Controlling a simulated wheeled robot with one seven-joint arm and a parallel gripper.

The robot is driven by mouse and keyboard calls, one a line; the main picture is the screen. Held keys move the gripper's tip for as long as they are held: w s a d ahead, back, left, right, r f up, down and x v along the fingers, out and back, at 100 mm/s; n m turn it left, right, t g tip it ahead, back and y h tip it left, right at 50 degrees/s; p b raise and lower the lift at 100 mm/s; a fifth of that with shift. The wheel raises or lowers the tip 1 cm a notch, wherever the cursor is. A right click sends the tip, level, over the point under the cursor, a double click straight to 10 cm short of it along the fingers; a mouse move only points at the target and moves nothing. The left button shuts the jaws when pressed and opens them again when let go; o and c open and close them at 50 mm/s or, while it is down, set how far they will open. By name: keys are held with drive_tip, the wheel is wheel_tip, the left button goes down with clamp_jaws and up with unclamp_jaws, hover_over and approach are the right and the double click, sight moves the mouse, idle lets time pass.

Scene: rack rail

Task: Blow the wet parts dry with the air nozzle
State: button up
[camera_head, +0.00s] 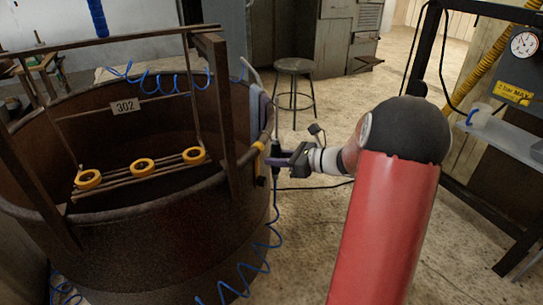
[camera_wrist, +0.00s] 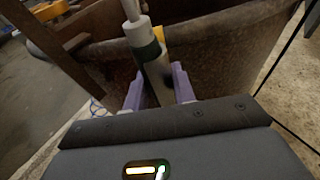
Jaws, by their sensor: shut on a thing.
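Three yellow rings, the parts, sit on a rack hung over a round rusty tank: a left ring (camera_head: 89,179), a middle ring (camera_head: 142,166) and a right ring (camera_head: 193,155). Whether they are wet is too small to tell. My gripper (camera_head: 274,157) is at the tank's right side, with purple fingers shut on the air nozzle (camera_head: 275,143). The nozzle stands roughly upright, its thin bent tube pointing up. It also shows between the fingers in the wrist view (camera_wrist: 151,62). A yellow holder (camera_head: 260,160) is right beside it; I cannot tell whether they touch.
The tank (camera_head: 130,262) has a rusty frame with a "302" tag (camera_head: 125,106). A coiled blue hose (camera_head: 262,258) hangs down the tank's right side. A stool (camera_head: 294,72) stands behind. A dark stand with a gauge (camera_head: 524,43) is at right. Floor between is mostly clear.

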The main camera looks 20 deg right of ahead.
drive_tip(key=shift+s+d+p, duration=0.45)
drive_tip(key=shift+s+d, duration=1.5)
drive_tip(key=shift+s, duration=0.2)
